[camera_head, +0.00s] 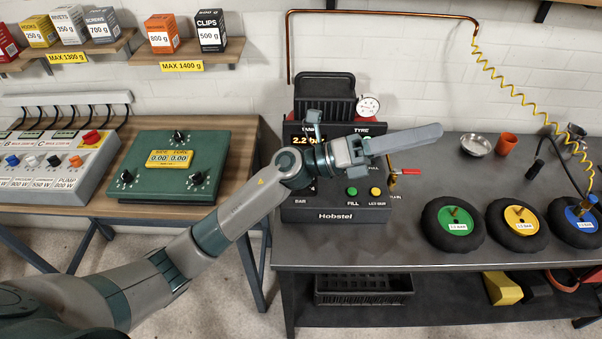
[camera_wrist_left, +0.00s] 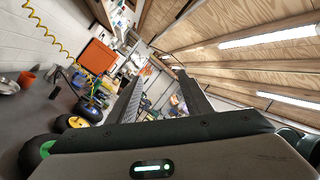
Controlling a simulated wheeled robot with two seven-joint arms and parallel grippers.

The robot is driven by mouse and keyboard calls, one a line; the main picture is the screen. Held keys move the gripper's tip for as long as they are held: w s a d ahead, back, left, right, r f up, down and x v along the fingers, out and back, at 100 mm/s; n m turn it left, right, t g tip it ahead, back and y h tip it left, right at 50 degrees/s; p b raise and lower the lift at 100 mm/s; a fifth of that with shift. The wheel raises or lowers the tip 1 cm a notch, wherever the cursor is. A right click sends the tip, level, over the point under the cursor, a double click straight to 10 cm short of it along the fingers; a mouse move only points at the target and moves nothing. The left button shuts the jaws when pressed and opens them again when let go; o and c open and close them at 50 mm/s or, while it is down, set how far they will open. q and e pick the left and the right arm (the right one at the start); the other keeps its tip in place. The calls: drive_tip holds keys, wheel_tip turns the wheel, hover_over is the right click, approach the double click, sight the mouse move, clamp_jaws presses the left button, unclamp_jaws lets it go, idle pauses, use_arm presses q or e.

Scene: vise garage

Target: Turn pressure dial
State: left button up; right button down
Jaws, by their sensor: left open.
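The dark Hobstel unit (camera_head: 334,215) stands at the left end of the grey workbench in the head view. My left arm and gripper cross in front of it and hide much of its panel. A BAR label shows low on the panel; I cannot make out the pressure dial near it, which seems hidden by my arm. A partly covered display (camera_head: 300,140) reads about 2.2. My left gripper (camera_head: 438,132) points right, past the unit's front, with nothing held. In the left wrist view its two fingers (camera_wrist_left: 160,84) are apart and empty. My right gripper is not in view.
Green FILL (camera_head: 352,191) and yellow (camera_head: 375,191) buttons sit low on the panel. A red-handled valve (camera_head: 408,171) sticks out at right. A round gauge (camera_head: 368,107) sits on top. Tyres with green (camera_head: 455,221), yellow and blue hubs lie on the bench's right; its middle is clear.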

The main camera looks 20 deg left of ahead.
use_arm(q)
drive_tip(key=w+a+f+m+g+y, duration=0.2)
drive_tip(key=f+m+g+y, duration=0.1)
drive_tip(key=f+m+y, duration=0.3)
drive_tip(key=w+a+f+m+g+y, duration=0.2)
drive_tip(key=a+f+m+g+y, duration=0.1)
drive_tip(key=f+m+g+y, duration=0.25)
drive_tip(key=w+a+t+y, duration=0.1)
drive_tip(key=w+a+y, duration=0.1)
drive_tip(key=a, duration=0.4)
drive_tip(key=w+a+y, duration=0.2)
drive_tip(key=a+y, duration=0.2)
drive_tip(key=a, duration=0.3)
drive_tip(key=w+a+r+t+y, duration=0.1)
drive_tip(key=w+a+y, duration=0.1)
drive_tip(key=a+y, duration=0.2)
drive_tip(key=shift+a+t, duration=0.35)
drive_tip(key=shift+a, duration=0.9)
